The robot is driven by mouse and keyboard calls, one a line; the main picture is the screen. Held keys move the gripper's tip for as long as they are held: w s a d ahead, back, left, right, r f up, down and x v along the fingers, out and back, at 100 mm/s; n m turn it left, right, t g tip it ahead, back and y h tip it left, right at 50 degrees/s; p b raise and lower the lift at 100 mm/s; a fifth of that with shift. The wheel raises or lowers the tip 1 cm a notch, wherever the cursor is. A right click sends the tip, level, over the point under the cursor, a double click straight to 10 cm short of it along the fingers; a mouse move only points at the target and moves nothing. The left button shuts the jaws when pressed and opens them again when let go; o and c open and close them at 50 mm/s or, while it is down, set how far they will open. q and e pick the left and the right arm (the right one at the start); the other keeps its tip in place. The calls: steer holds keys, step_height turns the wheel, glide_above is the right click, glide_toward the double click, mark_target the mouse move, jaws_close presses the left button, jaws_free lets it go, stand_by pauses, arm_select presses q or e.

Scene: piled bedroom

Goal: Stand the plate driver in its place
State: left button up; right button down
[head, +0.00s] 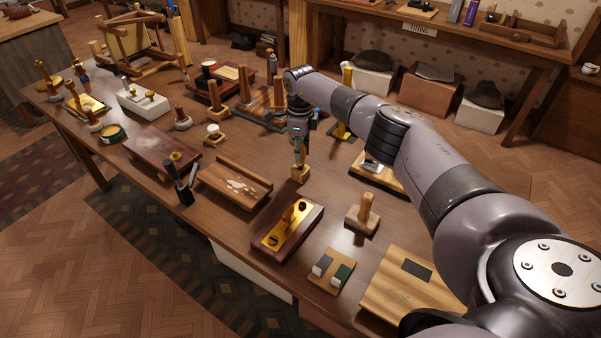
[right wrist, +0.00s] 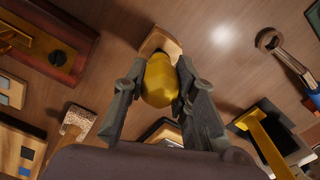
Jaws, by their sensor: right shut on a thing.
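My right gripper (head: 298,143) is upright over the middle of the workbench, fingers pointing down. It is shut on a yellow, rounded handle, which I take to be the plate driver; it shows between the two fingers in the right wrist view (right wrist: 159,82). A small light wooden block (head: 299,174) is directly below the fingers. The block also shows just beyond the yellow handle in the right wrist view (right wrist: 160,42). The driver's lower end is hidden, so I cannot tell whether it is in the block or only above it. My left gripper is out of view.
A dark red block with a brass plate (head: 288,228) lies in front. A wooden block with a peg (head: 362,214) is to the right. A yellow upright on a dark base (head: 340,132) stands behind right. A stained board (head: 234,184) lies left. Bare bench surrounds the small block.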

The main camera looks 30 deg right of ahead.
steer(key=shift+f, duration=0.15)
steer(key=c, duration=1.2)
jaws_free()
steer(key=o, duration=0.4)
steer(key=shift+o, duration=0.2)
steer(key=o, duration=0.3)
steer(key=shift+o, duration=0.6)
steer(key=o, duration=0.3)
steer(key=shift+o, duration=0.2)
